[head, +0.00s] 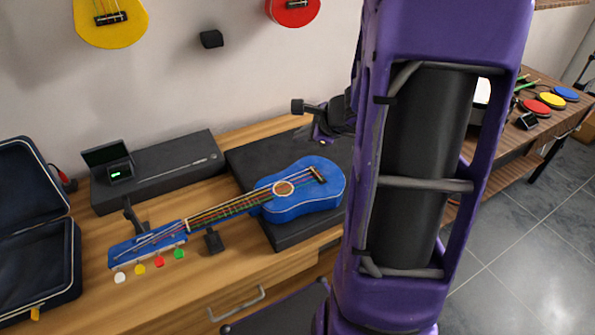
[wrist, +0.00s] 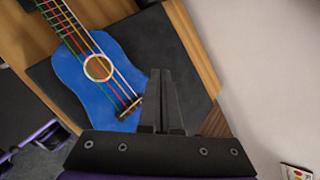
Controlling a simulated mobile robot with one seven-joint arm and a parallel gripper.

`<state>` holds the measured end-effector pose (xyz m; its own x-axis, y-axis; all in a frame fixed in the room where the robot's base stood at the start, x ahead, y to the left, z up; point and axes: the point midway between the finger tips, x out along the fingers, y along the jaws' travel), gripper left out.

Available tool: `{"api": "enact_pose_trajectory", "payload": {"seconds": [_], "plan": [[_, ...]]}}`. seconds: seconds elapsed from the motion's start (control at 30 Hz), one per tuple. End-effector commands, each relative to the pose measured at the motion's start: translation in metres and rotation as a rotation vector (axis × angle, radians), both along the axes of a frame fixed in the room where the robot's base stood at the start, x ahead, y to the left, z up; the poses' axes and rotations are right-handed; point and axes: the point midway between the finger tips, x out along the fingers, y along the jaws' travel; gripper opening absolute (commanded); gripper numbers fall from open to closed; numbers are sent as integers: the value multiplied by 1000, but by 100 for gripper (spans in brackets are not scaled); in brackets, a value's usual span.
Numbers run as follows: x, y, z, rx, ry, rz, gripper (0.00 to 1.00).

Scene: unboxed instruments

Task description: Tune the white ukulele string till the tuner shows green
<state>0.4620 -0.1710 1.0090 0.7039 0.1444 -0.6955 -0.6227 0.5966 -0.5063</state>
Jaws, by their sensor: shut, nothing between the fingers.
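The blue ukulele (head: 325,190) lies with its body on a black pad and its neck pointing left to a blue headstock (head: 150,247). A white peg (head: 120,277) sits at the headstock's near left end, beside yellow, red and green pegs. In the wrist view the ukulele body (wrist: 85,84) shows, with a pale string among coloured ones. The small open tuner (head: 120,171) shows a green patch on its display. My gripper (wrist: 163,75) is shut and empty, above the pad beside the body's bridge end, far from the white peg.
A long dark case (head: 165,168) lies behind the neck. An open dark case (head: 38,268) stands at the left. Small black supports (head: 213,241) stand by the neck. My purple arm hides much of the right side. Bare wood (head: 215,275) lies in front of the neck.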

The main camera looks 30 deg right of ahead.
Motion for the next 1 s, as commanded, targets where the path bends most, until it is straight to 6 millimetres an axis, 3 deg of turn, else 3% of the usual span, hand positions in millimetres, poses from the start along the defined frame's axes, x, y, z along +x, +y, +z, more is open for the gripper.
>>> {"api": "enact_pose_trajectory", "payload": {"seconds": [0.37, 1.0], "plan": [[0, 0, -7, -2, 1, 1, 0], [0, 0, -85, -4, 1, 3, 0]]}}
